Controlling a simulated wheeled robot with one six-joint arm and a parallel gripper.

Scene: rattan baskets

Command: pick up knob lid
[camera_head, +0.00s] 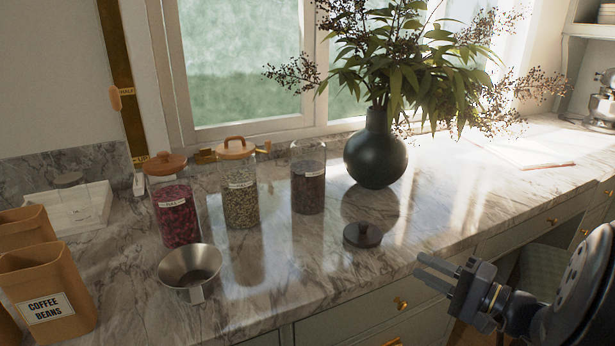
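A dark round lid with a small knob (363,235) lies flat on the marble counter, in front of the dark vase. A second knob lid, orange-brown (165,164), sits on top of the glass jar with red contents (177,215). My gripper (418,265) is at the lower right, to the right of and nearer than the dark lid, by the counter's front edge. Its two fingers point left with a gap between them. It is open and empty, apart from the dark lid.
A jar with a handled lid (239,195), a lidless dark-filled jar (308,180) and a dark vase with branches (375,155) stand behind. The counter (310,275) around the dark lid's front is clear.

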